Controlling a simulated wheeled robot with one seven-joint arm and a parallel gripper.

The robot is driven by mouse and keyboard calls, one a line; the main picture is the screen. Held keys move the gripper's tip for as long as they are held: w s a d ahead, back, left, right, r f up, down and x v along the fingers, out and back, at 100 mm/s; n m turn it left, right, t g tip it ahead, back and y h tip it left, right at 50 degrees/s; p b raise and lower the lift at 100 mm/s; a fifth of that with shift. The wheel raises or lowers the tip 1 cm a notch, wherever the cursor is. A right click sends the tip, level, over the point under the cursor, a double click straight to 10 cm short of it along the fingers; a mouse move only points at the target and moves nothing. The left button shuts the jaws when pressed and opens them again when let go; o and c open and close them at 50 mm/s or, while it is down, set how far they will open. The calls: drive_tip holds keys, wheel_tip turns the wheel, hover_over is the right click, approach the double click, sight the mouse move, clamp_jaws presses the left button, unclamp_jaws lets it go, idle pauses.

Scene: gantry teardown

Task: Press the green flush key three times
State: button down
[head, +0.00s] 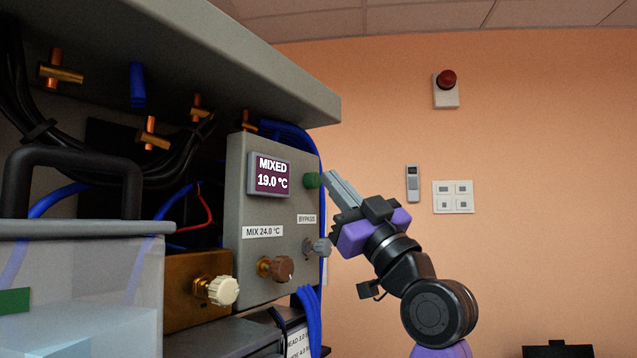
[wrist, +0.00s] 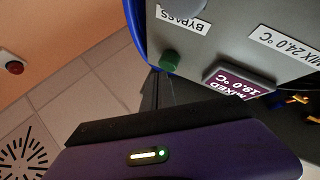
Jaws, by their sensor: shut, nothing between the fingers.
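The green flush key (head: 312,180) sticks out of the grey control panel (head: 240,215), just right of the display (head: 269,174) reading "MIXED 19.0 °C". My gripper (head: 330,178) is shut and empty, its fingertips close beside the key in the head view. In the wrist view, the green key (wrist: 170,60) shows above the tips of my gripper (wrist: 158,80), which partly reach toward it. I cannot tell whether the fingertips touch the key.
Below the key sit a grey bypass knob (head: 319,247), a brown mix knob (head: 276,268) and a cream knob (head: 223,290). A grey overhang (head: 230,60) covers the panel from above. Blue hoses (head: 309,318) hang below. Free room lies to the right, before the orange wall.

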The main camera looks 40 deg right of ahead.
drive_tip(key=shift+s+d, duration=0.15)
drive_tip(key=shift+s, duration=0.35)
drive_tip(key=shift+s+d, duration=0.25)
drive_tip(key=shift+s, duration=0.7)
drive_tip(key=shift+s+d, duration=0.25)
drive_tip(key=shift+s, duration=0.75)
drive_tip(key=shift+s+d, duration=0.25)
drive_tip(key=shift+s, duration=0.7)
